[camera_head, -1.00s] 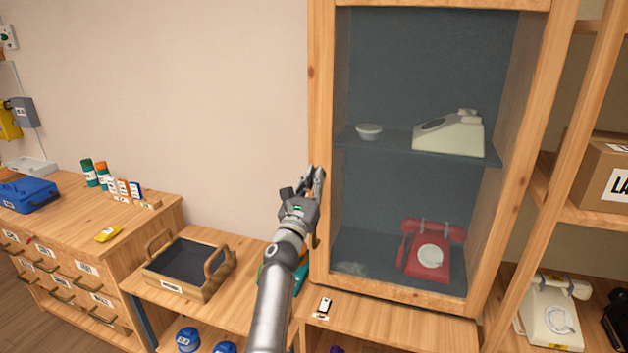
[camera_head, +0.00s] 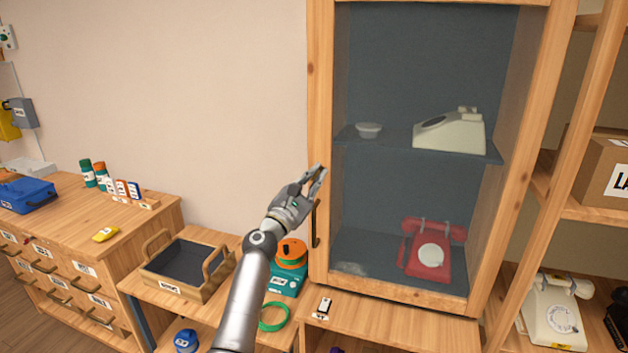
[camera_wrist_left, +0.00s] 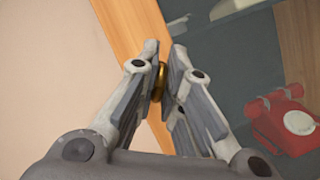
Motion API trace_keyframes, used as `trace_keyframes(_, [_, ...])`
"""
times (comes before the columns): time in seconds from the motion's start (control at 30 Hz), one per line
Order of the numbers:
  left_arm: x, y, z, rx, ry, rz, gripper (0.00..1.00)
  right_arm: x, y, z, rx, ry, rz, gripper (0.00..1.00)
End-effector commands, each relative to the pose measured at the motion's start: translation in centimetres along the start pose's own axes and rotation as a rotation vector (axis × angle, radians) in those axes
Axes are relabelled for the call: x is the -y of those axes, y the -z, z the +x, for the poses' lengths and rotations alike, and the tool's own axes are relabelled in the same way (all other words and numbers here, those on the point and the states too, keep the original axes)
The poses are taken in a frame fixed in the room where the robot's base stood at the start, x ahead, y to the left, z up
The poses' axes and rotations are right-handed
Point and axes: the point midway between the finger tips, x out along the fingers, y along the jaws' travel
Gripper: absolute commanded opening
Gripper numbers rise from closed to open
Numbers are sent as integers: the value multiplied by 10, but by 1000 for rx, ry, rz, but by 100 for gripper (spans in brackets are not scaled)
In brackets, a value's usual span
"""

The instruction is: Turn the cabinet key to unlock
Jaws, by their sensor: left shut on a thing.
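The wooden cabinet (camera_head: 320,105) has a glass door with a dark vertical handle (camera_head: 316,225) on its left frame. My left gripper (camera_head: 317,176) is at that left frame, just above the handle. In the left wrist view, my left gripper (camera_wrist_left: 161,85) is shut on a small brass-coloured key (camera_wrist_left: 158,82) at the wooden frame (camera_wrist_left: 135,30). The fingers hide most of the key, and the lock behind it is hidden. My right gripper is not in view.
Behind the glass are a cream phone (camera_head: 450,131), a small white bowl (camera_head: 369,130) and a red phone (camera_head: 430,250). A wooden tray (camera_head: 190,268) and a teal-and-orange item (camera_head: 290,268) stand lower left. The wall left of the cabinet is bare.

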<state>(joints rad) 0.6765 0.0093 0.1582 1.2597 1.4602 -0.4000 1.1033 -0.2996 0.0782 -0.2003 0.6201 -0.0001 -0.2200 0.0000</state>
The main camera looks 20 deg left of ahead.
Motion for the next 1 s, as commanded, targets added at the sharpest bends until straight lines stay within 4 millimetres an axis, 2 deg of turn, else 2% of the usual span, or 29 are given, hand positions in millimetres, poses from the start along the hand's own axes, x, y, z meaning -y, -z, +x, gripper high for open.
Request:
trace_keyframes(0.6, [1,0,0,0,226,544,0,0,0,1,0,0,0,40])
trace_keyframes(1.0, [2,1,0,-1,338,814,0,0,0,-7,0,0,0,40])
